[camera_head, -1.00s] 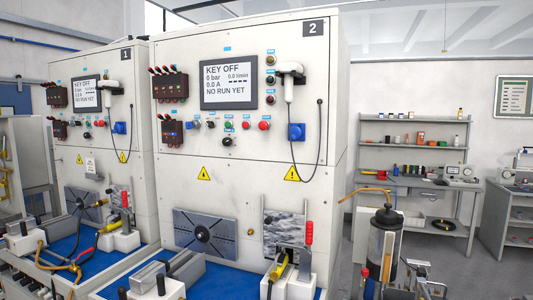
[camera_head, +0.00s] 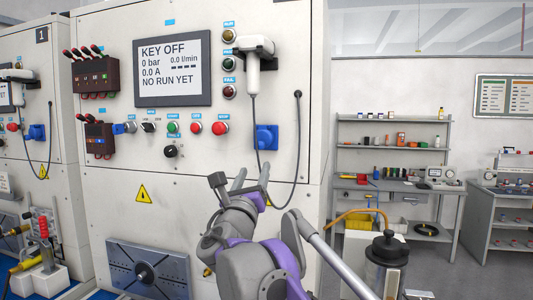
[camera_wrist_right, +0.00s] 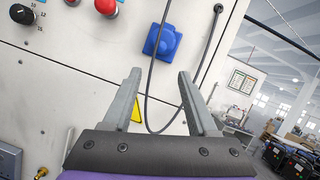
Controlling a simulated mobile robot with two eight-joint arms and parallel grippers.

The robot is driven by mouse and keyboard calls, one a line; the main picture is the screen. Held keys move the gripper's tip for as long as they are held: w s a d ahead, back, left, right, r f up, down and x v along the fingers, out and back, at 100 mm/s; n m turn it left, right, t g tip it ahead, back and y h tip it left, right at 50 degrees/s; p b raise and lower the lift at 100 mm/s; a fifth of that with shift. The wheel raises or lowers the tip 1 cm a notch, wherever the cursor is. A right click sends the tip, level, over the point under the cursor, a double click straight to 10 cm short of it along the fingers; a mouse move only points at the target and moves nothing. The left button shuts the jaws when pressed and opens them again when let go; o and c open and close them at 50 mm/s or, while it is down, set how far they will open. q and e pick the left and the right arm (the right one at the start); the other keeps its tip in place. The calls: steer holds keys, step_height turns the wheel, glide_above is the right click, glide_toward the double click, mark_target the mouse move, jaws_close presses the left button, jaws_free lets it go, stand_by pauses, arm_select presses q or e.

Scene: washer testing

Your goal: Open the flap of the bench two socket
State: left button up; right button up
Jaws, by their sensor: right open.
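The blue bench two socket (camera_head: 267,138) is on the white panel, right of the buttons and below the hanging scanner. Its blue flap looks shut over its front. It also shows in the right wrist view (camera_wrist_right: 163,40), tilted, beyond and above the fingertips. My right gripper (camera_head: 252,182) is below and slightly left of the socket in the head view, pointing up at the panel. Its jaws are open and empty in the right wrist view (camera_wrist_right: 158,78), apart from the socket. My left gripper is in no view.
The scanner (camera_head: 258,60) hangs above the socket. Its dark cable (camera_head: 297,150) loops down past the socket; in the wrist view the loop shows between and behind the fingers. Red stop button (camera_head: 220,128) and key controls lie left. A canister (camera_head: 386,260) stands at lower right.

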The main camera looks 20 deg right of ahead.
mark_target(260, 146)
steer(key=shift+n, duration=0.3)
steer(key=p+x, duration=0.1)
steer(key=x, duration=0.2)
steer(key=r+p+x, duration=0.1)
steer(key=x, duration=0.6)
steer(key=shift+s+a+r+p, duration=0.1)
steer(key=shift+a+r+p, duration=0.05)
steer(key=shift+a+p, duration=0.25)
steer(key=shift+w+d, duration=0.2)
steer(key=shift+w, duration=0.05)
jaws_close()
